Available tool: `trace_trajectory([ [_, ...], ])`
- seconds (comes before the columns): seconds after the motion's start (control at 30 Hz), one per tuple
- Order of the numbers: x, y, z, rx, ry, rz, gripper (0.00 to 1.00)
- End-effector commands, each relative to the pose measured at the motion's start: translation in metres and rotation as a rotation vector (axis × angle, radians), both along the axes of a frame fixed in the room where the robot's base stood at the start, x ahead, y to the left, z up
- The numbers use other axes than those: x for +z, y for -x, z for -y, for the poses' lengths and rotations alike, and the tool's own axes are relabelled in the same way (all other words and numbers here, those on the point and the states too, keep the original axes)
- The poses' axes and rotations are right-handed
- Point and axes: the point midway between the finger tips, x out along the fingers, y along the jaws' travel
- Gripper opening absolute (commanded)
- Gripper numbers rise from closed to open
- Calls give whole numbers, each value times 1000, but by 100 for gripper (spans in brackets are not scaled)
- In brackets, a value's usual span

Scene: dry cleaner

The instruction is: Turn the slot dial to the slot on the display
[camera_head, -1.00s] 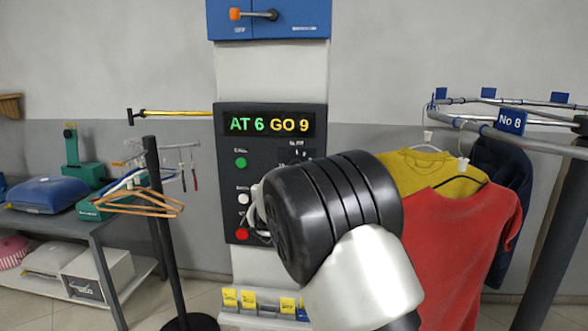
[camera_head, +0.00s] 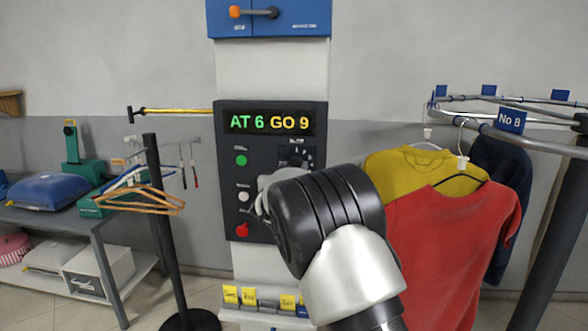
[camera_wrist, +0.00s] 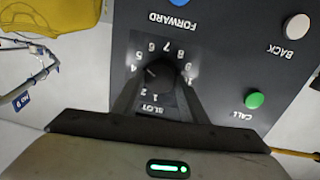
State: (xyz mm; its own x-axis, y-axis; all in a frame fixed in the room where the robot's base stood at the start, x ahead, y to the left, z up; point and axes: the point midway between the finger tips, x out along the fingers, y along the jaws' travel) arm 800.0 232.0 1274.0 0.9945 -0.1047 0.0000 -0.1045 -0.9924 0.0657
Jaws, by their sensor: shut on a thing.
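The dark control panel (camera_head: 232,205) has a display (camera_head: 269,123) that reads "AT 6 GO 9". The round black slot dial (camera_wrist: 161,76) shows in the wrist view, upside down, inside a ring of numbers over the word SLOT. A light mark on the dial points to its upper left, near the 4 and 5; the exact number is hard to tell. My gripper (camera_wrist: 161,86) is shut on the dial, one finger on each side. In the head view my wrist hides the dial; part of its number plate (camera_head: 297,157) shows above.
A green call button (camera_wrist: 254,99), a white back button (camera_wrist: 297,26) and a blue forward button (camera_wrist: 180,2) are near the dial. A rack with red (camera_head: 450,240) and yellow shirts stands right. A black post (camera_head: 163,230) with hangers stands left.

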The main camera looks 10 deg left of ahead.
Motion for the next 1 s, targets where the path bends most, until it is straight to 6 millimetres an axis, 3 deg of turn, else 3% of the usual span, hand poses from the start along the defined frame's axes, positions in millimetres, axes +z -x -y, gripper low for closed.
trace_trajectory([
  [0.37,-2,0,1,-1,-108,3,17],
  [1.0,-2,0,4,-2,-681,24,17],
])
